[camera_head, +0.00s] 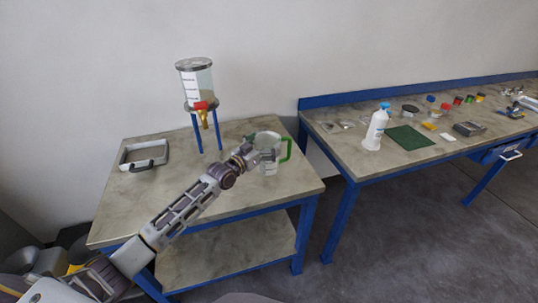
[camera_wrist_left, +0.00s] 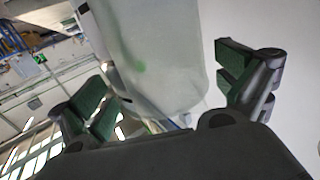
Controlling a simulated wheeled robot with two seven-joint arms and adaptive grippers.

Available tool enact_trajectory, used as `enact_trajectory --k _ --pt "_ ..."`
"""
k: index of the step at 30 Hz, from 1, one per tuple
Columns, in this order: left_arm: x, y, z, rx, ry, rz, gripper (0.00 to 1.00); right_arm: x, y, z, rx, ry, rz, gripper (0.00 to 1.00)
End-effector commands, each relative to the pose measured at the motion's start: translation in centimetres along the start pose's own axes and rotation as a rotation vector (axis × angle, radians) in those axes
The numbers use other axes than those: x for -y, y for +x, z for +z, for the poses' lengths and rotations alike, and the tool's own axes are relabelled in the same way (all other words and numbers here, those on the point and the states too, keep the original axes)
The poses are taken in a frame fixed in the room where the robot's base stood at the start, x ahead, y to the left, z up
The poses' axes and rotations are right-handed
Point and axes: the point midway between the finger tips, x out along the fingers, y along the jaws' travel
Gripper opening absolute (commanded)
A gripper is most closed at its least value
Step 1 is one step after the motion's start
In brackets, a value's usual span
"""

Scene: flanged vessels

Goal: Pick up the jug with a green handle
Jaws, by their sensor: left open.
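The jug (camera_head: 270,147) is clear with a green handle (camera_head: 286,150) on its right side. It stands upright on the right part of the left table. My left gripper (camera_head: 251,147) is at the jug's left side, opposite the handle. In the left wrist view the jug (camera_wrist_left: 155,55) fills the space between the open fingers of my left gripper (camera_wrist_left: 165,95), with visible room at the right finger. The handle shows only as a faint green patch through the wall. Contact with the left finger cannot be told. My right gripper is not in view.
A grey tray (camera_head: 144,153) lies at the left of the table. The right table (camera_head: 345,150) holds a white bottle (camera_head: 376,127), a green mat (camera_head: 409,137) and several small items.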

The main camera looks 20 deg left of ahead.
Motion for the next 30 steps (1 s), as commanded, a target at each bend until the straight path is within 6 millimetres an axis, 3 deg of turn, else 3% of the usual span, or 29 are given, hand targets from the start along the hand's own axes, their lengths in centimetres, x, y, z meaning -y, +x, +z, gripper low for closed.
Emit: enact_trajectory --k 9,16,23,30 --pt "0.0 1.7 0.0 0.0 0.0 0.0 1.0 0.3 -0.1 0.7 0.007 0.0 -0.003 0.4" --pt "0.0 1.7 0.1 0.001 0.0 0.0 1.0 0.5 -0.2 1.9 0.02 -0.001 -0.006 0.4" --pt "0.0 1.7 0.1 0.001 0.0 0.0 1.0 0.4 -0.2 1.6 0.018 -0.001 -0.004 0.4" --pt "0.0 1.7 0.1 0.001 0.0 0.0 0.73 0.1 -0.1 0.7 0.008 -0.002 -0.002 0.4"
